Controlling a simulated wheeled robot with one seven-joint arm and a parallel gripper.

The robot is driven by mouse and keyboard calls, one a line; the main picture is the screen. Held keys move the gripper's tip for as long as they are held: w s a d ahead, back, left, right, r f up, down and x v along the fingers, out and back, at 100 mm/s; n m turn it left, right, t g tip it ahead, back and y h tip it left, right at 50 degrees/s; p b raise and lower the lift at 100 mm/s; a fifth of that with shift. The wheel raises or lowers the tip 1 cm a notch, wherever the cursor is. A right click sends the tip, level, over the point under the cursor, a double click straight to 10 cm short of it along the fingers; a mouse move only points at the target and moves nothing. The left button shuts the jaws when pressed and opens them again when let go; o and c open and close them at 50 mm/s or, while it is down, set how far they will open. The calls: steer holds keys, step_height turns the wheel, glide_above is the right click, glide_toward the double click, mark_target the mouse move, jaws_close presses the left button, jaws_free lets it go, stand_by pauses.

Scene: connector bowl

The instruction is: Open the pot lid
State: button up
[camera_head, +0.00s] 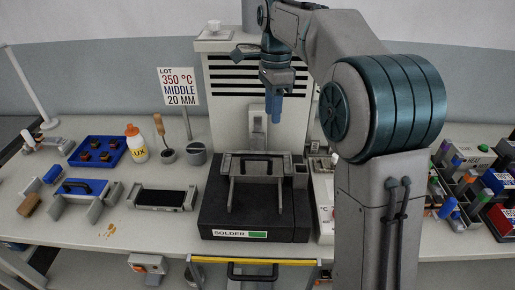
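A dark block-shaped solder pot (210,212) with a "SOLDER" label on its front stands in the middle of the bench. A dark lid piece (258,172) with a black bar handle (257,158) sits at the back of its top, between grey side bars. I cannot tell how far the lid covers the pot's opening. My gripper (273,113) hangs above and behind the pot, in front of the slatted panel. Its blue fingers point down, apart from the handle. The fingers overlap in this view, so their gap is hidden. I see nothing held.
A white control box (325,213) stands close on the pot's right. A yellow bar (250,261) runs along the bench front.

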steer(key=w+a+f+m, duration=0.1)
steer(key=w+a+m, duration=0.2)
steer(key=b, duration=0.1)
glide_toward(257, 158)
steer(key=shift+g, duration=0.4)
step_height(257, 158, down, 8)
steer(key=shift+s+d+r, duration=0.1)
steer(key=shift+c, duration=0.4)
